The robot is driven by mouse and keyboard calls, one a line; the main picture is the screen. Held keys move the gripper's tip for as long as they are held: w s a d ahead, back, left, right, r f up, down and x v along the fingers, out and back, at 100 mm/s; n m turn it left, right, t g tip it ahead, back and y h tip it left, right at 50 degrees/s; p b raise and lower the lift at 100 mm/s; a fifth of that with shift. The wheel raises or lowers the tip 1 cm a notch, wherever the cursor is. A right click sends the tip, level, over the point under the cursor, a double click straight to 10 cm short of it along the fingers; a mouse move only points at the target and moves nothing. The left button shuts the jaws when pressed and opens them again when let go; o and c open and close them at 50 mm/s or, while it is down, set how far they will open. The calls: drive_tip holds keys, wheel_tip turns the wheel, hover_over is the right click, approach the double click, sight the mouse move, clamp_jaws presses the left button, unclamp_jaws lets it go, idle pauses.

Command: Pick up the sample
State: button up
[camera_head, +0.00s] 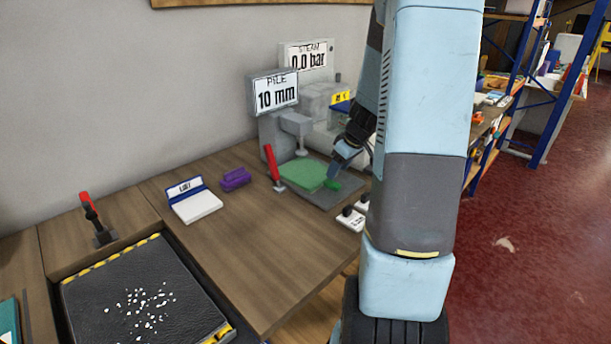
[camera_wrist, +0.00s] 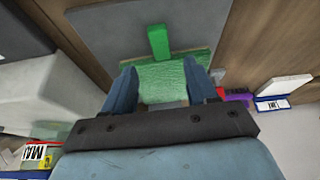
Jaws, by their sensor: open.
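The sample appears to be the green textured square (camera_head: 303,174) lying on a grey plate (camera_head: 338,197) under the gauge marked "PILE 10 mm". A brighter green tab (camera_head: 332,184) is at its right edge. In the wrist view the green square (camera_wrist: 165,78) shows between my fingers, and the tab (camera_wrist: 158,42) stands out beyond the fingertips. My gripper (camera_wrist: 161,78) is open with nothing held between its fingers. In the head view my gripper (camera_head: 335,172) is just above the tab, partly hidden by its own wrist. I cannot tell if it touches.
The grey pile gauge (camera_head: 275,92) and a steam unit reading 0.0 bar (camera_head: 308,57) stand behind the plate. A red lever (camera_head: 272,165), purple block (camera_head: 235,179) and white labelled stand (camera_head: 195,203) are to the left. A black tray (camera_head: 90,290) with white specks is front left.

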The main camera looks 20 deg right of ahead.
sight(331, 182)
drive_tip(key=shift+x, duration=2.8)
drive_tip(key=shift+s+a, duration=0.1)
clamp_jaws()
